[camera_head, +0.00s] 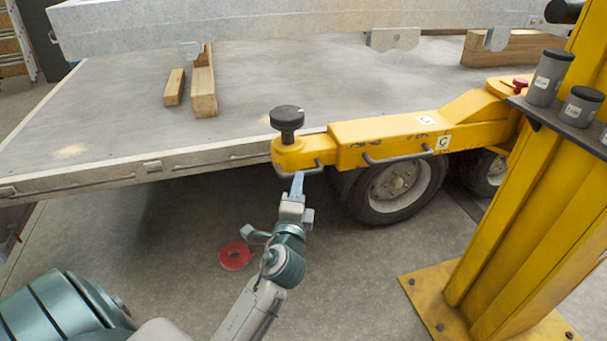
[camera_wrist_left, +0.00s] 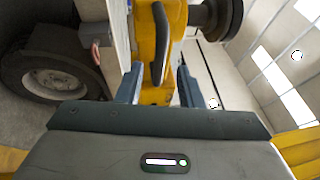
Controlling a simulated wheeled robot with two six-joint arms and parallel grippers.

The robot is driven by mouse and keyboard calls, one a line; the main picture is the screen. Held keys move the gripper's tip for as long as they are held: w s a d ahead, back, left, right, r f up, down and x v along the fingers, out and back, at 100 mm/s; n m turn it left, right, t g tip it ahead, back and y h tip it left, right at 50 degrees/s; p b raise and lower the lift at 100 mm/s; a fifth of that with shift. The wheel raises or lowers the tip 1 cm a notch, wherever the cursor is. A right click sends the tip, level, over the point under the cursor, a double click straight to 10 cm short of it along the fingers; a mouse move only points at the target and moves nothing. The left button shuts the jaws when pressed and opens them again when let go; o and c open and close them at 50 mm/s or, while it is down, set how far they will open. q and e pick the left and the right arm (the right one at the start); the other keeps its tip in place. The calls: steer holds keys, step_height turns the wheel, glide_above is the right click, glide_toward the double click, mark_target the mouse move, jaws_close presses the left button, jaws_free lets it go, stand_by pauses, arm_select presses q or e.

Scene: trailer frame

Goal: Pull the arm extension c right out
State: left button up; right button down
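The yellow arm with the label C (camera_head: 443,142) reaches left from the yellow post. Its narrower end piece, the extension (camera_head: 318,148), sticks out at the left and carries a black knob (camera_head: 287,118). A dark bar handle (camera_head: 308,171) runs along the front of the extension. My left gripper (camera_head: 297,182) is just below and in front of this handle. In the left wrist view my left gripper (camera_wrist_left: 159,72) is open, its two fingers apart, with the handle (camera_wrist_left: 161,40) between and slightly ahead of them. Contact cannot be told. My right gripper is not in view.
The trailer bed (camera_head: 120,105) lies behind the arm, with wooden blocks (camera_head: 204,85) on it. A wheel (camera_head: 395,190) stands under the arm. The yellow post (camera_head: 525,190) is at the right.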

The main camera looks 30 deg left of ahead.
arm_select(q)
steer(key=x, duration=0.5)
steer(key=shift+f, duration=0.1)
jaws_close()
